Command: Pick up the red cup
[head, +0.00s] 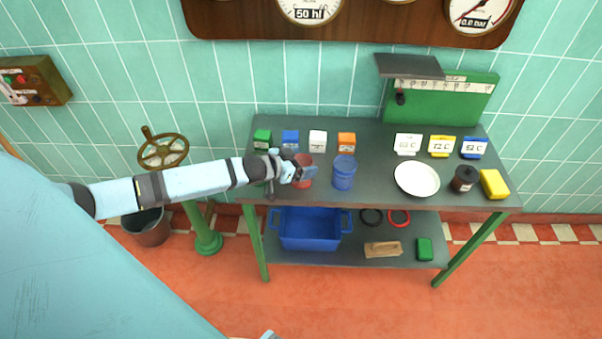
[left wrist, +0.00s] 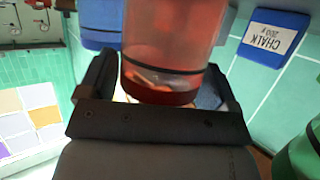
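The red cup (head: 304,160) is at the left part of the grey table top in the head view. My left gripper (head: 303,173) is at the cup, with a finger across its front. In the left wrist view the red cup (left wrist: 172,45) fills the space between the two dark fingers (left wrist: 160,88), one on each side. The cup hides part of the right finger. A narrow light gap shows beside its lower left edge. I cannot tell whether the fingers press on the cup, or whether it rests on the table.
A blue cup (head: 344,174) stands close to the right of the red cup. Several small boxes, including a blue chalk box (left wrist: 271,38), stand behind. A white plate (head: 416,179), dark jar (head: 464,179) and yellow block (head: 494,184) are farther right. A blue bin (head: 310,230) sits below.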

